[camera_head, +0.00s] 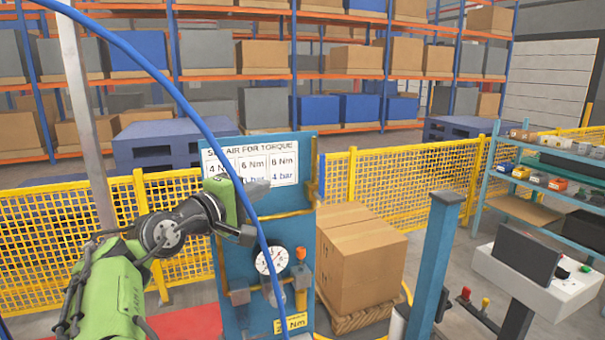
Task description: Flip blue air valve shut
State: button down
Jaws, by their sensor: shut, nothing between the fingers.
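A blue panel (230,285) stands upright in the middle, with a white torque sign (262,163) at its top. A round white pressure gauge (270,260) sits low on the panel, with an orange knob (300,253) to its right. I cannot pick out a blue valve handle; my arm and a blue hose cover part of the panel.
The blue hose (187,106) curves across my arm and the panel. Cardboard boxes (358,262) on a pallet stand right of the panel. Yellow mesh fence (400,180) runs behind. A blue post (432,260) and a control console (535,275) stand at the right.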

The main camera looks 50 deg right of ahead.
jog(key=p, duration=0.1)
send_near(320, 176)
jog(key=w+d+r, duration=0.1)
jog(key=w+d, duration=0.3)
jog(key=s+d, duration=0.2)
jog(key=shift+s+d, duration=0.2)
jog(key=shift+d, duration=0.2)
